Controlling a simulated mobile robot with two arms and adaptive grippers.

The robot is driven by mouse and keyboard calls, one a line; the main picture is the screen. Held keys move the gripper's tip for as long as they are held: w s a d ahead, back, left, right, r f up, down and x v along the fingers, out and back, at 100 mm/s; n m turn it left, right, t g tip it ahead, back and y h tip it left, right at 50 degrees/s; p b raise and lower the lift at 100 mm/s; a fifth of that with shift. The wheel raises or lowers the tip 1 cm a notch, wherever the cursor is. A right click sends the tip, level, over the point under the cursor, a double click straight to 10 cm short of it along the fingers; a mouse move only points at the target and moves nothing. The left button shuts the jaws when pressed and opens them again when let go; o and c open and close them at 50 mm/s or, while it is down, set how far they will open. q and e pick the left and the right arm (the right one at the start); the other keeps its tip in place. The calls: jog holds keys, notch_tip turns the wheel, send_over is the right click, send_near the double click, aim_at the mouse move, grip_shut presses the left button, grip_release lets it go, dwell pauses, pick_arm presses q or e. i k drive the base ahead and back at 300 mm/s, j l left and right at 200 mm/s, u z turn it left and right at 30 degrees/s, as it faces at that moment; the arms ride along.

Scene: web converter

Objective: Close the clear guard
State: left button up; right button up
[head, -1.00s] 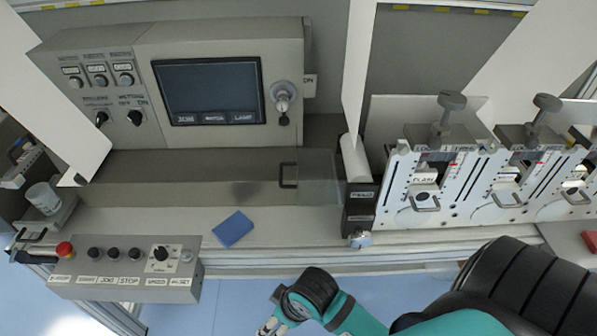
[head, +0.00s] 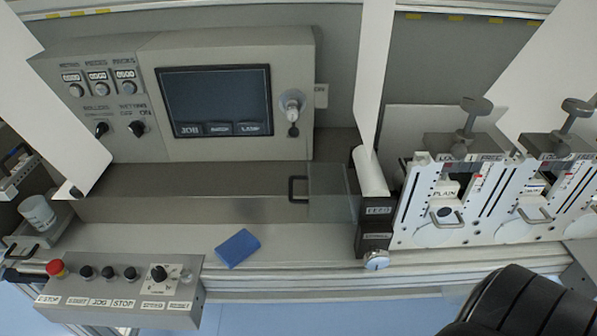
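The clear guard (head: 332,198) is a small see-through panel in the head view, right of the picture's middle. It sits in front of the long grey ledge, just left of the black FEED block (head: 375,225). Its dark handle (head: 298,189) stands at its left edge. To the left of the handle the ledge front shows no clear panel.
A grey cabinet with a dark screen (head: 213,100) stands behind the ledge. A blue block (head: 238,248) lies on the front shelf below the guard. A button box (head: 120,285) with a red stop knob is at lower left. White slitter units (head: 450,205) stand at right.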

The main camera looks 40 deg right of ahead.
aim_at(320, 177)
jog(key=i+z, duration=0.45)
jog(key=i+j+z, duration=0.2)
jog(key=z, duration=0.25)
